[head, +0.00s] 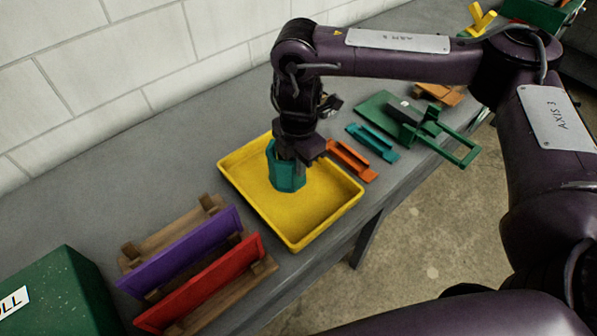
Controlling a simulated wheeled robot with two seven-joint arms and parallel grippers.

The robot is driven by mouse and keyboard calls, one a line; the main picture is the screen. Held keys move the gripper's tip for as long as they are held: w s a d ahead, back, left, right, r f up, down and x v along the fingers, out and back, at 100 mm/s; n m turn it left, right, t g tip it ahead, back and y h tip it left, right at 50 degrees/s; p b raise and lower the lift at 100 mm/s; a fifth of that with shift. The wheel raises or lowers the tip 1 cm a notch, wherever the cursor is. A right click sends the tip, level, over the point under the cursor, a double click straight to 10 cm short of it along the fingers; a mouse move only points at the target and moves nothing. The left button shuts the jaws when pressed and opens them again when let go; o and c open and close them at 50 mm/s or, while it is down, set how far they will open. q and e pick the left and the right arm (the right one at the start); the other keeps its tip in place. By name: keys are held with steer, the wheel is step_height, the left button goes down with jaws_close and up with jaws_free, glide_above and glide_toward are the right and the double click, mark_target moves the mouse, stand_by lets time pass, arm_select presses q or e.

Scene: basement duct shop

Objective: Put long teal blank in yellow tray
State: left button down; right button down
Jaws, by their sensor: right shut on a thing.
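My right gripper (287,158) points down over the yellow tray (320,233) and is shut on a teal piece (288,181). The teal piece looks faceted and stands upright in the grip, inside the tray's outline toward its back left. The fingers partly hide it, and I cannot tell whether its bottom touches the tray floor. The rest of the visible tray floor is bare. Another teal piece, a narrow channel (372,143), lies on the bench right of the tray. My left gripper is not in view.
An orange channel (352,160) lies close to the tray's right side. A green hand-lever tool (415,125) stands farther right. A wooden rack (140,250) holds purple (185,250) and red (205,285) sheets left of the tray. A green box (55,295) stands at lower left.

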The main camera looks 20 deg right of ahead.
mark_target(298, 185)
step_height(298, 185, down, 3)
steer(key=shift+s+r, duration=0.1)
steer(key=shift+r, duration=0.1)
steer(key=shift+d+f, duration=0.1)
steer(key=shift+f, duration=0.3)
steer(key=c, duration=2)
jaws_free()
steer(key=shift+f, duration=0.15)
steer(key=o, duration=0.5)
steer(key=shift+c, duration=0.2)
